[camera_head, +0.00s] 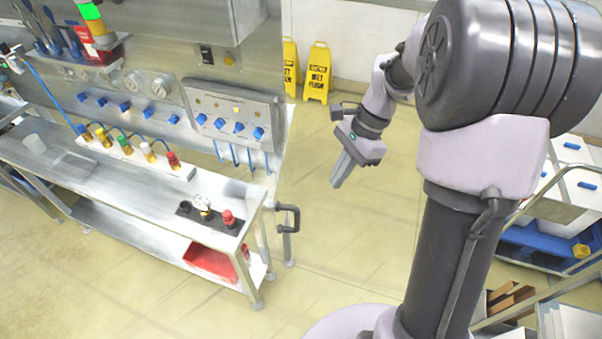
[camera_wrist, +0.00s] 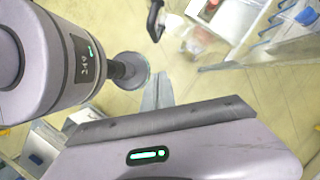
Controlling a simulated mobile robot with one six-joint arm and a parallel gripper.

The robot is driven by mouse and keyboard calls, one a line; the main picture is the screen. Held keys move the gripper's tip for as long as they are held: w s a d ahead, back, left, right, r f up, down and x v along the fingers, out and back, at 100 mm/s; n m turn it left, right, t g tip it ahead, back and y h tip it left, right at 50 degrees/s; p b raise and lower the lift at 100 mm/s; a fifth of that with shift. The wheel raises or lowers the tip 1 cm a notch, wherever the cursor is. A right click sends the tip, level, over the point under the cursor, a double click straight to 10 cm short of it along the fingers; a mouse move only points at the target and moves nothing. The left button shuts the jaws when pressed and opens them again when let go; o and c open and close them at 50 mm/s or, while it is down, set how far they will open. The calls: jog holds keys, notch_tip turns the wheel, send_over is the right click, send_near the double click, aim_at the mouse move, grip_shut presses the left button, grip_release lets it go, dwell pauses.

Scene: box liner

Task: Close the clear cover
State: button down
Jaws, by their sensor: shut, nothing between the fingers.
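I cannot make out a clear cover for certain in either view. A flat, see-through piece (camera_head: 72,167) lies on the steel bench at the left in the head view; whether it is the cover I cannot tell. My gripper (camera_head: 337,184) hangs over open floor to the right of the bench, pointing down, and is shut and empty. Its closed fingers also show in the wrist view (camera_wrist: 157,90), apart from everything around them.
The steel bench (camera_head: 120,187) holds a row of coloured-cap fittings and has a black handle (camera_head: 290,218) at its right end. A valve panel (camera_head: 235,115) is on the wall behind. Yellow wet-floor signs (camera_head: 317,72) stand at the back. Floor between is clear.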

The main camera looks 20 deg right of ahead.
jog(key=s+a+f, duration=0.1)
jog(key=a+f, duration=0.6)
jog(key=f, duration=0.1)
jog(key=shift+s+f+b, duration=0.15)
jog(key=shift+f+b, duration=0.2)
jog(key=shift+a, duration=0.2)
